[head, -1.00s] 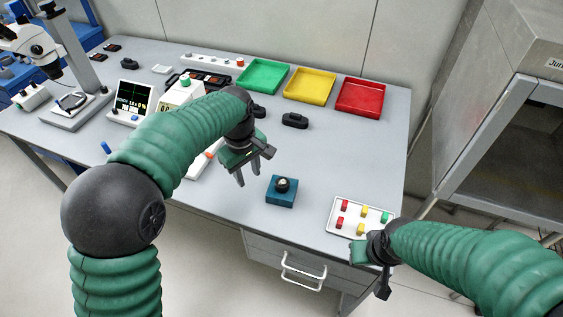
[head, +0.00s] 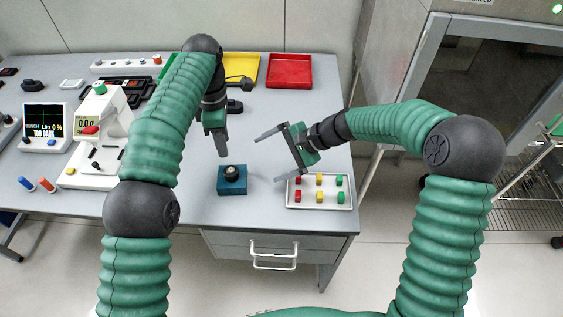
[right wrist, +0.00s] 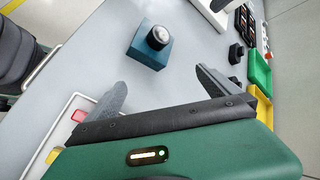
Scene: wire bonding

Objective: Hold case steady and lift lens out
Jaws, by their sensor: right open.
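A blue square case (head: 231,187) stands on the grey bench near its front edge, with a round black lens (head: 231,173) on top. In the right wrist view the case (right wrist: 149,55) and lens (right wrist: 158,38) lie ahead, beyond the fingertips. My left gripper (head: 222,148) points down just behind the case, apart from it; its fingers overlap side-on, so its opening is unclear. My right gripper (head: 267,158) is open and empty to the right of the case, fingers spread towards it. Its fingers also show in the right wrist view (right wrist: 160,86).
A white tray (head: 346,203) with several coloured blocks lies right of the case, near my right gripper. Red (head: 289,71) and yellow (head: 240,67) bins stand at the back. A white instrument (head: 100,135) is on the left. Bench space around the case is clear.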

